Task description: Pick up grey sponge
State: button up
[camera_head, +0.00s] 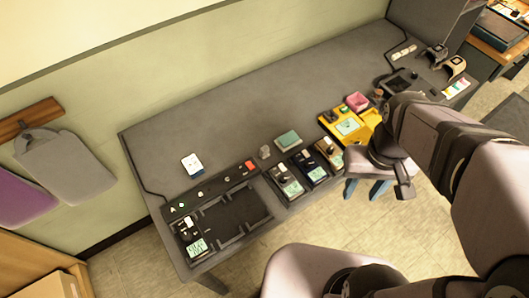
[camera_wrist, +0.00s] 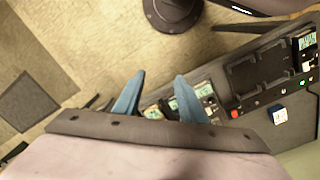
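My gripper (camera_head: 365,188) has two blue fingers and hangs over the front edge of the desk, at the right of the middle. In the wrist view my gripper (camera_wrist: 160,80) has its fingers apart with nothing between them. A small grey lump (camera_head: 265,152) stands on the desk behind the row of devices and may be the grey sponge; it is too small to be sure. Right of it lies a flat grey-green block (camera_head: 288,139). Both are left of my gripper and apart from it. I cannot make out either one in the wrist view.
Several handheld meters stand along the front edge. A yellow device (camera_head: 348,127) and a pink box (camera_head: 357,101) are farther right. The back of the grey desk (camera_head: 240,100) is clear.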

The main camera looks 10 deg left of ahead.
jog(key=w+a+f+n+h+b, duration=0.3)
jog(key=w+n+b, duration=0.4)
jog(key=n, duration=0.2)
jog(key=r+n+t+h+b, duration=0.2)
jog(key=n+t+h+b, duration=0.6)
jog(key=n+b, duration=0.9)
send_over(261, 150)
jog(key=s+a, duration=0.4)
jog(key=t+y, duration=0.2)
jog(key=f, duration=1.4)
jog(key=shift+w+d+f, duration=0.15)
jog(key=shift+w+d, duration=0.05)
jog(key=shift+b+x, duration=0.4)
jog(key=shift+x, duration=3.25)
jog(key=shift+c, duration=0.7)
grip_shut()
